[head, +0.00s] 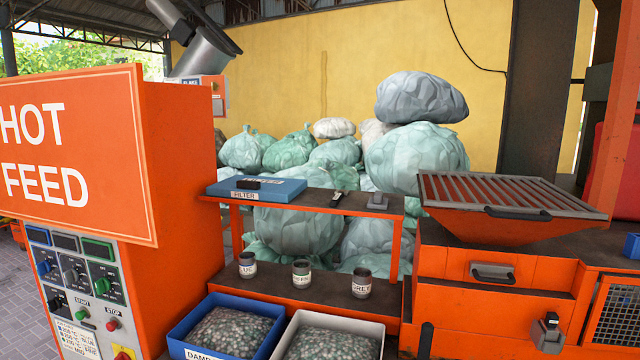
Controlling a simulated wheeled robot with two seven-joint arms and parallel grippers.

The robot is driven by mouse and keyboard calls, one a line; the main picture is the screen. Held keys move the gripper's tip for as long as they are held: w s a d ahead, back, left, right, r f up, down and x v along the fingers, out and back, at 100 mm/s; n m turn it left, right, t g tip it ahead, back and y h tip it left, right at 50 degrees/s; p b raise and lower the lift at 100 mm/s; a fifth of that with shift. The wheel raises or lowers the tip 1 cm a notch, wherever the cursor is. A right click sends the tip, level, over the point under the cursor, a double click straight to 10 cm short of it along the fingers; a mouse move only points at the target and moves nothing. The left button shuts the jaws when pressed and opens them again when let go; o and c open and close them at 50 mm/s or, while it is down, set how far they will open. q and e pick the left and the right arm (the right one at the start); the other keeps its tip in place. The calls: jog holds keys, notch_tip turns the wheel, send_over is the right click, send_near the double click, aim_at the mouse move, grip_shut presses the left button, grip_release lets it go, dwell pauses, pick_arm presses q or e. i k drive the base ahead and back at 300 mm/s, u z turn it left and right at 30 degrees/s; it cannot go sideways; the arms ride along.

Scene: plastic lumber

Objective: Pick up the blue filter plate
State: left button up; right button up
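The blue filter plate (285,189) lies flat on the left end of the upper orange shelf, next to the orange cabinet. It has a dark block-shaped handle on top, and a white label reading FILTER is at the shelf's front edge below it. Printing on its top is too small to read. Neither of my grippers shows in the head view, and nothing is seen touching the plate.
The HOT FEED cabinet (180,190) stands close on the plate's left. A dark tool (337,198) and a small grey object (377,201) share the shelf (355,206). Small labelled cups (302,274) stand below. A grated hopper (505,195) stands right.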

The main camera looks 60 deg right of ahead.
aim_at(255, 188)
jog(key=z, duration=0.95)
jog(key=i, duration=0.8)
jog(key=z, duration=0.75)
